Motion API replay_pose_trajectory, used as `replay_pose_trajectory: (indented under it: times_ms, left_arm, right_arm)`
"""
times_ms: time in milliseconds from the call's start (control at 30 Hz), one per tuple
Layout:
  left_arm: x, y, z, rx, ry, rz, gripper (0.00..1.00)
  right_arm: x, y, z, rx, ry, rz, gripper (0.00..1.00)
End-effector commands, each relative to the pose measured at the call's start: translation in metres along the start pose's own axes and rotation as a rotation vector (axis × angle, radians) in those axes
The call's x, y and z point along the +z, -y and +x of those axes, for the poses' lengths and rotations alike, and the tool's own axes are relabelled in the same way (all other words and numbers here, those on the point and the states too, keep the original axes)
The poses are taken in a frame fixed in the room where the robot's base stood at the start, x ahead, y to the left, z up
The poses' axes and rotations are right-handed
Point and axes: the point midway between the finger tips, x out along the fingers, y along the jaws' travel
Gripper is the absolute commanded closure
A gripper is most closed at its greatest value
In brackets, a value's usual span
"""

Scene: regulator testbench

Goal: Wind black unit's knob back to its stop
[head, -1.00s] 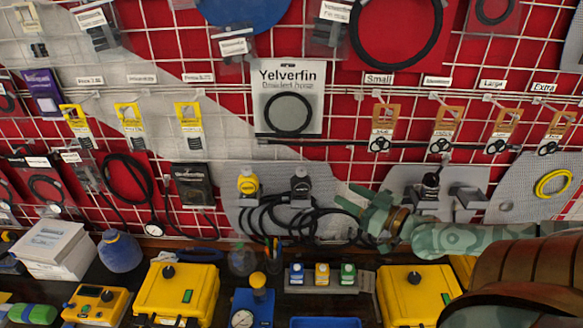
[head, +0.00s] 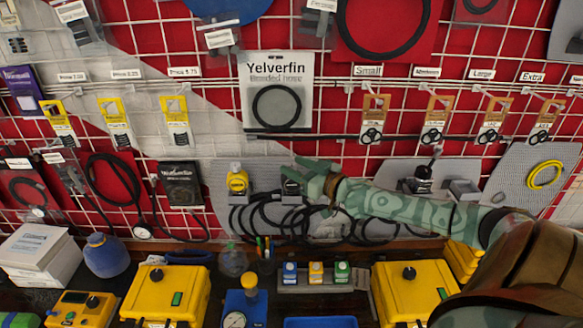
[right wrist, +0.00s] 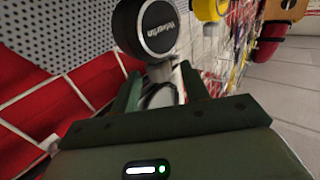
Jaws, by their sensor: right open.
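The black unit (head: 291,187) hangs on a grey perforated panel on the wall rack, partly hidden behind my right gripper (head: 306,176). In the right wrist view its round black knob (right wrist: 160,27) with white lettering faces me, just beyond the fingertips. The right gripper also shows there (right wrist: 163,82), open, with its two green fingers apart and a pale grey part visible between them. I cannot tell whether either finger touches the unit. The yellow unit (head: 237,182) hangs to the left of the black one. My left gripper is not in view.
Black hoses (head: 270,218) hang in loops below the units. Another bracket with a black fitting (head: 422,180) is on the wall at right, near my right arm. Yellow cases (head: 165,292) and small coloured blocks (head: 315,272) stand on the bench below.

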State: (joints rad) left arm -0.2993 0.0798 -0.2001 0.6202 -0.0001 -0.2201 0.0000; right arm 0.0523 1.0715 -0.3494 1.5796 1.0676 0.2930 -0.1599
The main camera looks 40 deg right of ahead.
Motion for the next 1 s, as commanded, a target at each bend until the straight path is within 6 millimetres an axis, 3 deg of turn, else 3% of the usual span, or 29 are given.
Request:
replay_pose_trajectory:
  times_ms: [200,500,533,667,700,833,1000]
  left_arm:
    - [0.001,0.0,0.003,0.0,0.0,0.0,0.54]
    - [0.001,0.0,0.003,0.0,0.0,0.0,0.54]
    - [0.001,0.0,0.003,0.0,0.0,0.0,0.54]
    - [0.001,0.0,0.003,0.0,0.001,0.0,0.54]
    - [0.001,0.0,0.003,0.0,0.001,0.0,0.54]
    - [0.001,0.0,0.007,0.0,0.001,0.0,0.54]
    - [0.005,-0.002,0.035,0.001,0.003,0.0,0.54]
  right_arm:
    - [0.0,0.0,0.017,0.0,0.0,0.0,0.54]
    - [0.0,0.0,0.019,0.0,0.001,0.0,0.54]
    - [0.0,0.0,0.019,0.0,0.001,0.0,0.57]
    - [0.0,0.0,0.019,0.0,0.001,0.0,0.93]
    - [0.0,0.0,0.019,0.0,0.001,0.0,0.98]
    - [0.001,0.0,0.019,-0.004,0.0,-0.002,0.98]
    - [0.005,-0.001,0.02,-0.045,-0.004,-0.007,0.98]
